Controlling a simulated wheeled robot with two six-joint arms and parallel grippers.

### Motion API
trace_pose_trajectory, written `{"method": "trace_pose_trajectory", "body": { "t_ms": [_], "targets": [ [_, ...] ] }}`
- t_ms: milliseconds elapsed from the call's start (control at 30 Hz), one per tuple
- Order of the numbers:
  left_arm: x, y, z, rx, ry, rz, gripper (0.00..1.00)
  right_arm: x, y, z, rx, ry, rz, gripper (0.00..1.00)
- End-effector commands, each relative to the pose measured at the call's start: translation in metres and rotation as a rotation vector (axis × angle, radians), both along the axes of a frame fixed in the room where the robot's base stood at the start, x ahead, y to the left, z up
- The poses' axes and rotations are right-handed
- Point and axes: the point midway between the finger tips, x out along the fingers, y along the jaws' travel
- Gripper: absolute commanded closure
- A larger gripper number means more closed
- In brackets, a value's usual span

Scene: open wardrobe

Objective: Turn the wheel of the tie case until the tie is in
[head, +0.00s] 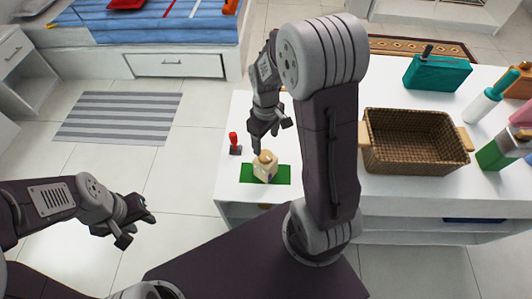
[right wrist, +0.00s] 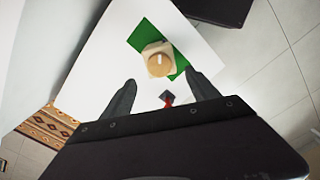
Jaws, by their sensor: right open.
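The tie case (head: 265,172) is a small cream box with a tan round wheel (head: 265,157) on top. It stands on a green mat (head: 282,175) on the white table. In the right wrist view the wheel (right wrist: 159,64) shows a pale line across its face. I cannot make out a tie for certain. My right gripper (head: 269,137) is open and empty above and just behind the case; its fingers also show apart in the right wrist view (right wrist: 160,82). My left gripper (head: 137,230) is open and empty over the floor, left of the table.
A small red lever-like thing on a dark base (head: 235,142) stands left of the case. A wicker basket (head: 414,141) is to the right, with a teal box (head: 437,74) behind it and several bottles further right. A bed with a blue cover (head: 165,22) is behind.

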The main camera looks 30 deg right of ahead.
Motion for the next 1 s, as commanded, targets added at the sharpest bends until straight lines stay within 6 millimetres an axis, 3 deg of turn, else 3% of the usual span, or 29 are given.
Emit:
{"method": "trace_pose_trajectory", "body": {
  "t_ms": [200, 333, 500, 733, 933, 967, 1000],
  "targets": [
    [0.0, 0.0, -0.02, 0.0, 0.0, 0.0, 0.64, -0.001, 0.0, -0.051, 0.001, 0.007, -0.001, 0.31],
    [0.0, 0.0, -0.026, 0.0, 0.0, 0.0, 0.64, -0.001, 0.0, -0.072, 0.0, 0.004, -0.001, 0.31],
    [0.0, 0.0, -0.028, 0.0, 0.0, 0.0, 0.64, 0.0, 0.0, -0.083, 0.0, 0.002, -0.001, 0.31],
    [0.0, 0.0, -0.028, 0.0, 0.0, 0.0, 0.64, 0.0, 0.0, -0.083, 0.0, 0.002, -0.002, 0.31],
    [0.0, 0.0, -0.028, 0.0, 0.0, 0.0, 0.64, 0.0, 0.0, -0.083, 0.0, 0.002, -0.002, 0.86],
    [0.0, 0.0, -0.028, 0.0, 0.0, 0.0, 0.64, 0.0, 0.0, -0.083, 0.0, 0.002, -0.001, 0.94],
    [0.0, 0.0, -0.027, 0.0, 0.0, 0.0, 0.64, 0.0, 0.0, -0.082, 0.0, 0.002, -0.003, 0.94]
  ]
}}
